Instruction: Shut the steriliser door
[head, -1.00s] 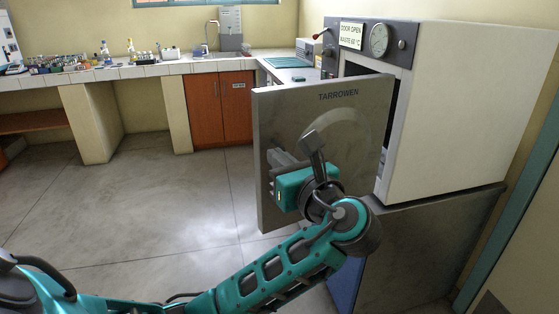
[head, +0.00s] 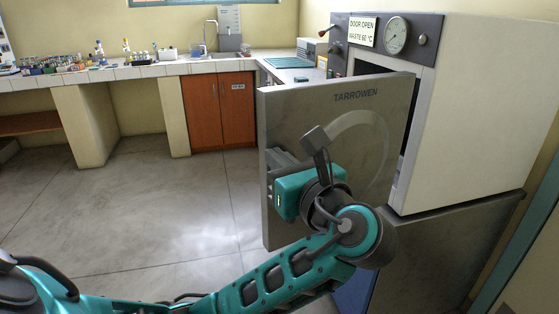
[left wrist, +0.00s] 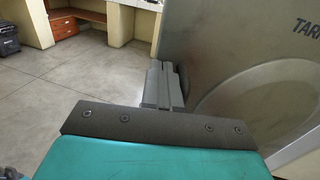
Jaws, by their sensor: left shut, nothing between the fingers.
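The steriliser (head: 475,110) is a white and grey box at the right in the head view. Its grey door (head: 345,110), lettered TARROWEN, stands open, with a dark gap showing behind its right side. My left gripper (head: 272,163) is shut and empty, in front of the door's outer face near its left edge. In the left wrist view the closed fingers (left wrist: 163,88) are beside the door (left wrist: 240,70); I cannot tell whether they touch it. The door's handle or latch is not clearly visible. My right gripper is not in view.
A tiled bench (head: 150,69) with bottles and racks runs along the back wall, above an orange cupboard (head: 219,110). A sign (head: 362,31) reading DOOR OPEN and a dial (head: 396,36) are on the steriliser's top panel. The floor (head: 150,215) left of the door is clear.

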